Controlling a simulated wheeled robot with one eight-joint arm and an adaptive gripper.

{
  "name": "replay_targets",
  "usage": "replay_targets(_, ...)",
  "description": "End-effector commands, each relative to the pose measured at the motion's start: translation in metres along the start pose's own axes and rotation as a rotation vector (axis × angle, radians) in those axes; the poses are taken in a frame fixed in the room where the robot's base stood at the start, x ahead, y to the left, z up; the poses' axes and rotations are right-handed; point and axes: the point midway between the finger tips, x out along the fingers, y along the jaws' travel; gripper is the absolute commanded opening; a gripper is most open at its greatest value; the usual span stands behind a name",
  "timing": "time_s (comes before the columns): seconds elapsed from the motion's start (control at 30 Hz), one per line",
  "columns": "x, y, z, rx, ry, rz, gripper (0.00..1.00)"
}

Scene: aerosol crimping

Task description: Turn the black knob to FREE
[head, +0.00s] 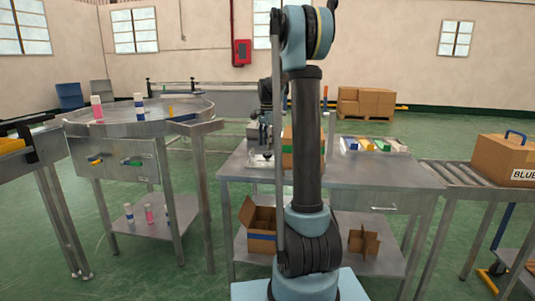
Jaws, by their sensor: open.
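I cannot make out the black knob or any FREE marking in the head view. My arm rises through the middle of the view and hides part of this table.
A round metal table (185,107) with bottles stands at the left, with coloured handles on its front panel (112,172). Open cartons (262,243) sit on the middle table's lower shelf. A roller conveyor (450,172) carries a box (500,157) at the right. Green floor shows between the tables.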

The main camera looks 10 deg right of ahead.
Motion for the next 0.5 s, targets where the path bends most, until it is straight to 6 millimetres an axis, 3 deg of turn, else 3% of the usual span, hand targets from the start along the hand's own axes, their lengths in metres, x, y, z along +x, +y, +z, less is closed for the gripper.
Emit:
replay_targets(0.2,0.031,0.0,0.0,0.0,0.0,0.0,0.56)
replay_targets(0.5,0.045,0.0,0.0,0.0,0.0,0.0,0.56)
